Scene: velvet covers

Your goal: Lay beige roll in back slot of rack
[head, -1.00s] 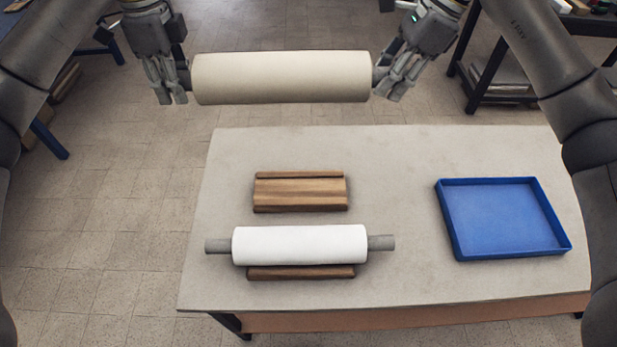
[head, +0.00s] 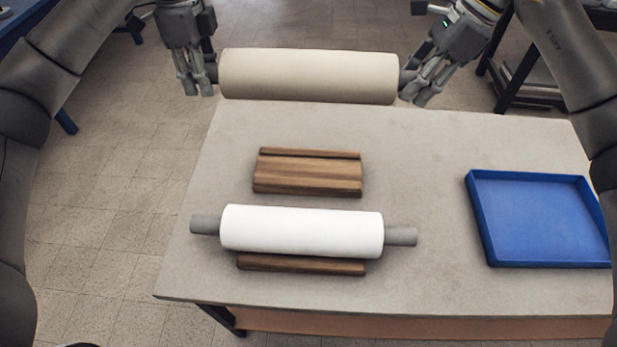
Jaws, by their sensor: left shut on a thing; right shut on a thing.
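The beige roll (head: 308,75) is held level between my two grippers, in line with the table's far edge in the head view. My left gripper (head: 197,86) is shut on its left end and my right gripper (head: 414,91) on its right end. The fingers hide the roll's end tips. The wooden rack (head: 308,172) lies on the table, nearer than the beige roll. Its back part shows an empty lengthwise groove. A white roll (head: 302,231) with grey core ends lies across the rack's front part and hides much of it.
A blue tray (head: 545,259) stands on the right of the grey table (head: 430,150). The tabletop between rack and tray is clear, as is the strip behind the rack. A dark shelf (head: 520,75) stands on the floor beyond, at the back right.

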